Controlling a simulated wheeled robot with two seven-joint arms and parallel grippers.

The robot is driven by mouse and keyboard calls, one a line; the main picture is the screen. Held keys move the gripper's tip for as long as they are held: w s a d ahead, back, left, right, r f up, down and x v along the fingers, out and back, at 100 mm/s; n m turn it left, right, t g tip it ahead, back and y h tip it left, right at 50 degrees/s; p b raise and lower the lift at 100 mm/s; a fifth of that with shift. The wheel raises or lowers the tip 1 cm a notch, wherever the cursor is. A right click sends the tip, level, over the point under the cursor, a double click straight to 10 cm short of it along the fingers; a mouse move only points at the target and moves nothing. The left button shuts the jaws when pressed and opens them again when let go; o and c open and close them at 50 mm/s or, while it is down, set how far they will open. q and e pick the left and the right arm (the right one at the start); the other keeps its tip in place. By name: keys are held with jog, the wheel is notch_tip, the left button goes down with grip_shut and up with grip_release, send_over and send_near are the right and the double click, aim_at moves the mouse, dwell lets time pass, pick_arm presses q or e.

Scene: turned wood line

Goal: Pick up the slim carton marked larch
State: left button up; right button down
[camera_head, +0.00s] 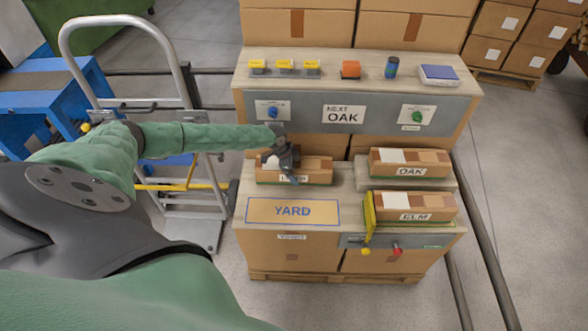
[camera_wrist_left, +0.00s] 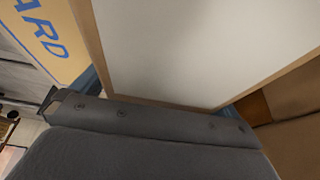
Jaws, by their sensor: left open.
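The slim carton (camera_head: 318,165) under my left gripper has a front label that is partly covered; the letters that show fit "LARCH". It lies on the lower wooden shelf behind the YARD mat (camera_head: 293,211). My left gripper (camera_head: 289,176) is open, at the carton's middle, with its fingers pointing down; whether they touch it I cannot tell. In the left wrist view the carton's pale top (camera_wrist_left: 205,45) with brown edges fills the middle, close to the gripper's dark body (camera_wrist_left: 160,115). My right gripper is not in view.
An OAK carton (camera_head: 411,162) and an ELM carton (camera_head: 414,206) lie to the right, the ELM one beside a yellow upright plate (camera_head: 369,217). A grey panel (camera_head: 308,110) with a "NEXT OAK" sign stands behind. A hand truck (camera_head: 187,185) stands at the left. The YARD mat is bare.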

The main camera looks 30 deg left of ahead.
pick_arm(q)
jog(key=shift+d+f, duration=0.1)
jog(key=shift+f, duration=0.2)
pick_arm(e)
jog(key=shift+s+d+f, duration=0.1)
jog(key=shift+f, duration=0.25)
pick_arm(q)
jog(key=shift+w, duration=0.1)
jog(key=c, duration=1.2)
jog(key=shift+c, duration=0.2)
